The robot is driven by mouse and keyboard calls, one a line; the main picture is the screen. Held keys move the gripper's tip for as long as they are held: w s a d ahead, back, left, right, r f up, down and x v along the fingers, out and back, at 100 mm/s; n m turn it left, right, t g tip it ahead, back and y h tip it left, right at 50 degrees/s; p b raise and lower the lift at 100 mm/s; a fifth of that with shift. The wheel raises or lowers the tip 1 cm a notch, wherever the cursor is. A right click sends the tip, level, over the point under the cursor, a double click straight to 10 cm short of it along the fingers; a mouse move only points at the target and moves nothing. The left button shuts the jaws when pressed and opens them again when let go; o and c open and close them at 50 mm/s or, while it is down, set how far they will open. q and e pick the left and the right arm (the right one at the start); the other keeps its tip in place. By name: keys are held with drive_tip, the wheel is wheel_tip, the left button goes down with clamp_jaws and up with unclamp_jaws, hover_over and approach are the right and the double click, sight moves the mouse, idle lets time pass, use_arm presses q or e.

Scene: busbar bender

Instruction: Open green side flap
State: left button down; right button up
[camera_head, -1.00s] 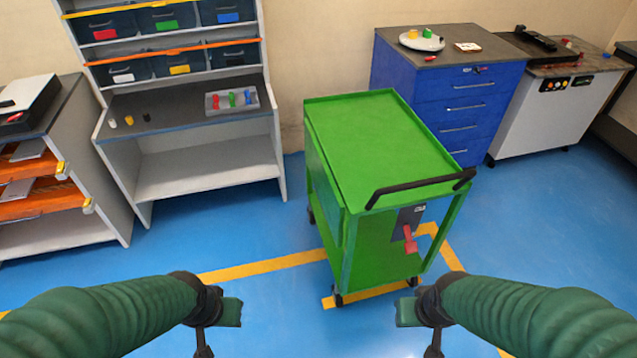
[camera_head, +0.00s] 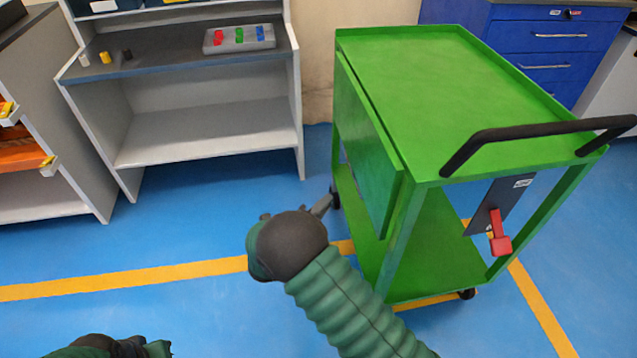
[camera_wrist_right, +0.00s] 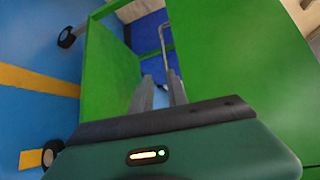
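The green cart (camera_head: 470,80) stands at the right of the head view. Its green side flap (camera_head: 368,145) hangs down its left side, above the lower shelf (camera_head: 360,212). My right gripper (camera_head: 322,205) is beside the cart's left side, low by the flap. In the right wrist view the two fingers (camera_wrist_right: 160,95) are apart with nothing between them, pointing toward the opening between a large green panel (camera_wrist_right: 235,50), probably the flap, and the green shelf (camera_wrist_right: 110,75). I cannot tell whether they touch the flap. My left gripper (camera_head: 150,348) is only partly in view.
A black push handle (camera_head: 530,135) and a red latch (camera_head: 499,235) are on the cart's near end. A grey shelf unit (camera_head: 205,125) stands behind at the left, blue drawers (camera_head: 555,40) at the right. Blue floor between is clear.

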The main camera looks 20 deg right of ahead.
sight(353, 175)
drive_tip(key=shift+d+r+b+x, duration=0.2)
drive_tip(key=shift+b+x, duration=1.35)
drive_tip(key=shift+x, duration=2.5)
drive_tip(key=shift+r+b+x, duration=0.3)
drive_tip(key=shift+b+x, duration=1.2)
drive_tip(key=shift+x, duration=2.6)
drive_tip(key=shift+s, duration=0.15)
drive_tip(key=shift+c, duration=0.3)
clamp_jaws()
drive_tip(key=shift+a+f, duration=0.1)
